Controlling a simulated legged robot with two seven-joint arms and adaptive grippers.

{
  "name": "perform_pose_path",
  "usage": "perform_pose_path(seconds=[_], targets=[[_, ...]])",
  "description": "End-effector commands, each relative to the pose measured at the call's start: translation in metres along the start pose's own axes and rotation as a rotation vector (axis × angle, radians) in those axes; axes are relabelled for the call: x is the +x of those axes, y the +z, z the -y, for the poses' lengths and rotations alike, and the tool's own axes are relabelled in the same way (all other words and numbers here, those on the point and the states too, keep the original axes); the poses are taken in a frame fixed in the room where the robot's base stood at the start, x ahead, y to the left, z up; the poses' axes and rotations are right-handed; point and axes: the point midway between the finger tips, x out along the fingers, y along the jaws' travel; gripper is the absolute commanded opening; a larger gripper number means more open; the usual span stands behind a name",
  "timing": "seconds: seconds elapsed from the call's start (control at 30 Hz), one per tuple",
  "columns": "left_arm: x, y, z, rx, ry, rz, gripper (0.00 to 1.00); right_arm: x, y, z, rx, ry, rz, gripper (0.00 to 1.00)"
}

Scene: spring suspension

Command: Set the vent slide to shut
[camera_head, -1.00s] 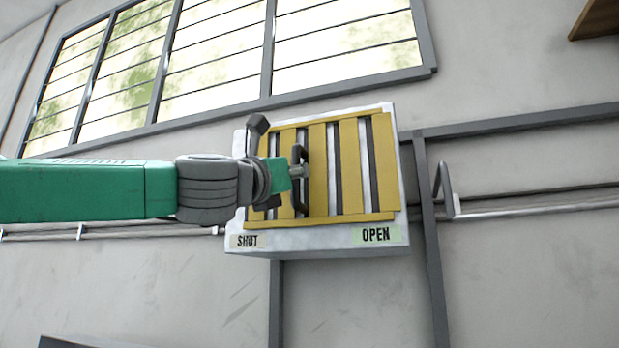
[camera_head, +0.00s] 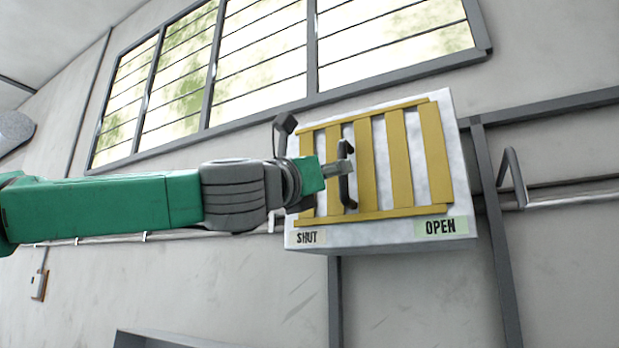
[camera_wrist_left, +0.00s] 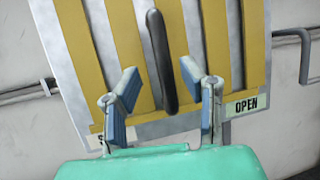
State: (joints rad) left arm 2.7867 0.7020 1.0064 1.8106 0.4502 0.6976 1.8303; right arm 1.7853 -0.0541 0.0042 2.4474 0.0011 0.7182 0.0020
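The vent (camera_head: 437,150) is a pale box on the wall with upright yellow slats and pale strips between them. Its black handle (camera_head: 347,188) stands on the left part of the slats, nearer the SHUT label (camera_head: 307,238) than the OPEN label (camera_head: 440,227). My left gripper (camera_head: 335,170) is at the handle. In the left wrist view the handle (camera_wrist_left: 160,55) lies between the spread blue-padded fingers (camera_wrist_left: 160,80), apart from both. The SHUT label is mostly hidden there. My right gripper is out of view.
A barred window (camera_head: 390,45) is above the vent. A grey post (camera_head: 493,220) and a bent rail (camera_head: 513,178) are to its right. A pipe (camera_head: 110,240) runs along the wall on the left. The wall below is mostly bare.

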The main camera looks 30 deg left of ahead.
Motion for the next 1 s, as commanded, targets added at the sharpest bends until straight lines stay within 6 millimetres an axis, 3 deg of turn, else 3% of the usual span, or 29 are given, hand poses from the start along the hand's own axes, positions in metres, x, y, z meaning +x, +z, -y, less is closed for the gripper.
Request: perform_pose_path(seconds=[0.2, 0.4, 1.0], targets=[[-0.049, 0.001, -0.004, -0.003, 0.002, 0.003, 0.36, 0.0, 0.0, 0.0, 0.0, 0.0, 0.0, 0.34], [-0.075, 0.0, -0.005, -0.003, 0.003, 0.002, 0.36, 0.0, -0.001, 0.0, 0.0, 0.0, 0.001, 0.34], [-0.082, -0.001, -0.005, -0.001, 0.003, 0.001, 0.36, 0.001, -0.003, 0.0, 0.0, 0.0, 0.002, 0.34]])
